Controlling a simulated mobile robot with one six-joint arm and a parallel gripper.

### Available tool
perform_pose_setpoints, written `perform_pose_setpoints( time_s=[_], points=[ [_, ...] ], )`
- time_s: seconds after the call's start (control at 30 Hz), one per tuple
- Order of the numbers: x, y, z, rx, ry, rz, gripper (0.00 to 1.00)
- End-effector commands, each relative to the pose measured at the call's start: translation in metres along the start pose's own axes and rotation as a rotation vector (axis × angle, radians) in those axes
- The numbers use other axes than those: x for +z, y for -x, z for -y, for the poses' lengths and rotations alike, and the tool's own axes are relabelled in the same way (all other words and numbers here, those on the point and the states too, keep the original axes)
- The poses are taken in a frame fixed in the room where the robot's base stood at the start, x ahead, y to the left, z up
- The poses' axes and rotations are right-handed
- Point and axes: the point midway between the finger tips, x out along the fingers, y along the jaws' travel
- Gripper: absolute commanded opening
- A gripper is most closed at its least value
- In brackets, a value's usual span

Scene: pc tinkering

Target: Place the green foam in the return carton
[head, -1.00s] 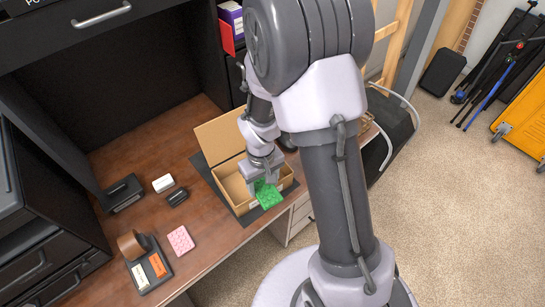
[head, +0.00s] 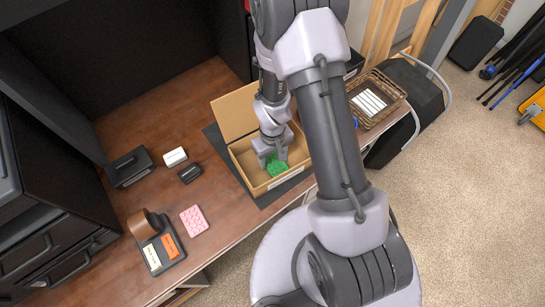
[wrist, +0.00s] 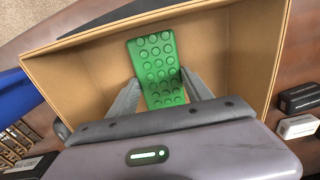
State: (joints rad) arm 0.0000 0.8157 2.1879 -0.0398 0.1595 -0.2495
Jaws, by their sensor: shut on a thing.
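The green foam (head: 277,168) is a flat piece with round bumps; it also shows in the wrist view (wrist: 156,62). My gripper (head: 270,160) is shut on the foam, with a finger at each side of its near end in the wrist view (wrist: 163,92). The return carton (head: 284,180) is an open brown box with its lid flap raised at the back. My gripper and the foam are within the carton's opening. In the wrist view the carton walls (wrist: 85,72) surround the foam. I cannot tell whether the foam touches the carton floor.
The carton stands on a dark mat (head: 215,138) near the desk's front edge. To its left are a white block (head: 174,157), a black block (head: 190,173), a pink foam (head: 194,220) and a tray with labelled pieces (head: 162,254).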

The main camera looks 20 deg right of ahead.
Motion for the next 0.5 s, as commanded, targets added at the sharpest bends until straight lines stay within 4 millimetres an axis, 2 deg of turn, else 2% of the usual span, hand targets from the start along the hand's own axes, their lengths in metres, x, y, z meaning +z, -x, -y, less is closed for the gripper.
perform_pose_setpoints(
  time_s=[0.2, 0.23, 0.3, 0.5],
  points=[
    [0.0000, -0.0037, 0.0000, 0.000, 0.000, 0.000, 0.20],
    [0.0000, -0.0024, 0.0000, 0.000, 0.000, 0.000, 0.64],
    [0.0000, -0.0018, 0.0000, 0.000, 0.000, 0.000, 0.78],
    [-0.0001, -0.0016, 0.0000, 0.000, 0.000, 0.000, 0.80]
  ],
)
